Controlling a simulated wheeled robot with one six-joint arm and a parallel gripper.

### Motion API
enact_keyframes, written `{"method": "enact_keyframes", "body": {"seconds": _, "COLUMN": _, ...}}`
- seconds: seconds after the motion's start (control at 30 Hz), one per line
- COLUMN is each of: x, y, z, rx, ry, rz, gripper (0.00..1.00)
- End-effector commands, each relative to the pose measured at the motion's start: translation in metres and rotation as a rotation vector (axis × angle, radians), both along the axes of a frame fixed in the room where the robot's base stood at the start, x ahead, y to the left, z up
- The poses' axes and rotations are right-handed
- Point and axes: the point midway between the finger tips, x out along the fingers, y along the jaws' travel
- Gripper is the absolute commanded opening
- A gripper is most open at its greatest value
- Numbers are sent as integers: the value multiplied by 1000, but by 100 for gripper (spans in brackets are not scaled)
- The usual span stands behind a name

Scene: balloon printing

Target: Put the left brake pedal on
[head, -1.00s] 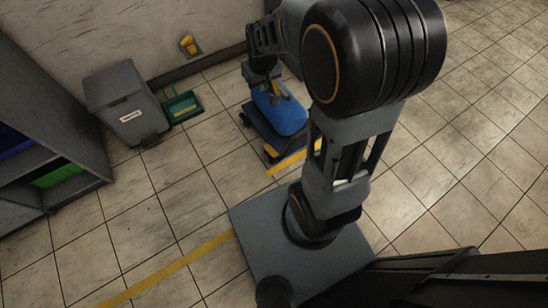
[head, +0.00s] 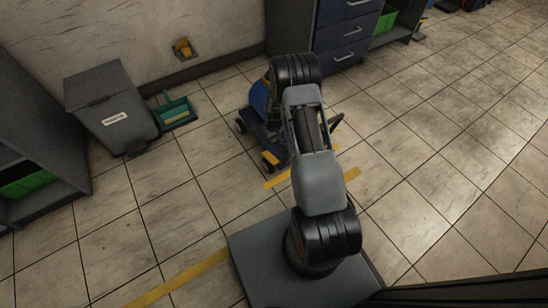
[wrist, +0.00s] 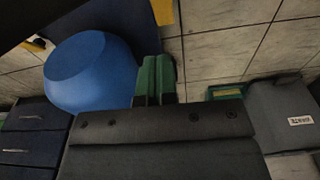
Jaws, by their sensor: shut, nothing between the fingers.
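The blue cylinder (wrist: 90,72) stands on a dark wheeled cart, seen from close by in the wrist view. In the head view the cart (head: 262,138) is on the floor beyond my arm, with black wheels at its near and left edges. My arm covers much of it. My gripper, with green fingertips (wrist: 156,80), is shut and empty, to the right of the cylinder in the wrist view. In the head view my gripper is hidden behind the arm.
A grey bin (head: 110,108) and green dustpan (head: 174,112) stand by the wall, left of the cart. A drawer cabinet (head: 345,35) is behind it. Yellow tape (head: 190,277) marks the floor. The tiles to the right are clear.

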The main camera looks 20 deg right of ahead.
Motion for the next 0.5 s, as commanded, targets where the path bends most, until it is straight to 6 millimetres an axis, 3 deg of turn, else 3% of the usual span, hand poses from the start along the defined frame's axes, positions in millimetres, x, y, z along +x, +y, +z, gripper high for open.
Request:
{"method": "enact_keyframes", "body": {"seconds": 0.27, "x": 0, "y": 0, "z": -5, "rx": 1, "ry": 1, "rz": -1, "gripper": 0}}
{"method": "enact_keyframes", "body": {"seconds": 0.5, "x": 2, "y": 1, "z": -42, "rx": 2, "ry": 4, "rz": 0, "gripper": 0}}
